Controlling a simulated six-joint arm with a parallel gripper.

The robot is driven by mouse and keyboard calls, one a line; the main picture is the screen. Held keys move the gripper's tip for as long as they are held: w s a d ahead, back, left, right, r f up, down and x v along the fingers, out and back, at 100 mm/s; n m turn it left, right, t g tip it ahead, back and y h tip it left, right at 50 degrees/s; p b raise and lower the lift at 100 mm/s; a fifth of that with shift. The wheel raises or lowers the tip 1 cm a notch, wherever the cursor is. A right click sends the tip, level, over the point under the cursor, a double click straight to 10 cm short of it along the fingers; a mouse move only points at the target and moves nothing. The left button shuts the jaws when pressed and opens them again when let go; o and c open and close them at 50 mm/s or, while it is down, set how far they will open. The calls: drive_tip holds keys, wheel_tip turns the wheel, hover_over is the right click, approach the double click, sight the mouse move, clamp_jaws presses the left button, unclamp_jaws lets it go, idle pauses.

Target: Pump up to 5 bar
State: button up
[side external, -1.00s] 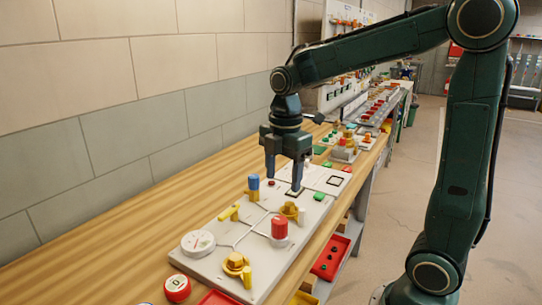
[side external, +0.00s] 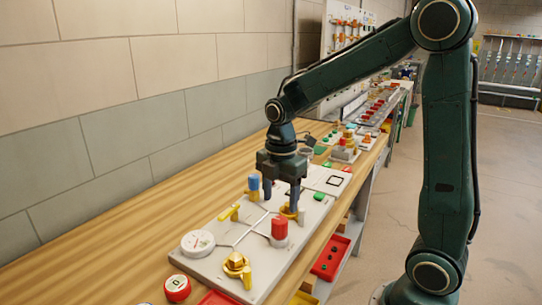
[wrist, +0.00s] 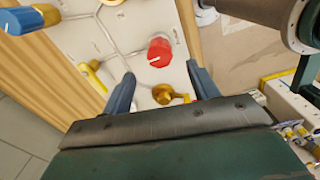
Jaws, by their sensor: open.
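The grey-white panel (side external: 222,258) lies on the bench, with a white dial gauge (side external: 198,243) at its left end; the reading is too small to make out. A red knob (side external: 279,229) stands near the panel's right edge and also shows in the wrist view (wrist: 160,51). A blue knob (side external: 253,184) stands at the far left edge. My gripper (side external: 281,207) is open and points down over the far part of the panel. In the wrist view its fingers (wrist: 163,88) stand on either side of a brass fitting (wrist: 162,94). I cannot tell whether they touch it.
A second brass valve (side external: 237,264) and a yellow lever (side external: 229,213) sit on the panel. Red bins (side external: 330,258) are below the bench edge. More fittings stand farther along. The bench left of the panel is clear.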

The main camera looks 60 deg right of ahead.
sight(280, 220)
wheel_tip(280, 220, down, 8)
drive_tip(key=shift+f, duration=0.15)
idle(0.3)
drive_tip(key=c, duration=1)
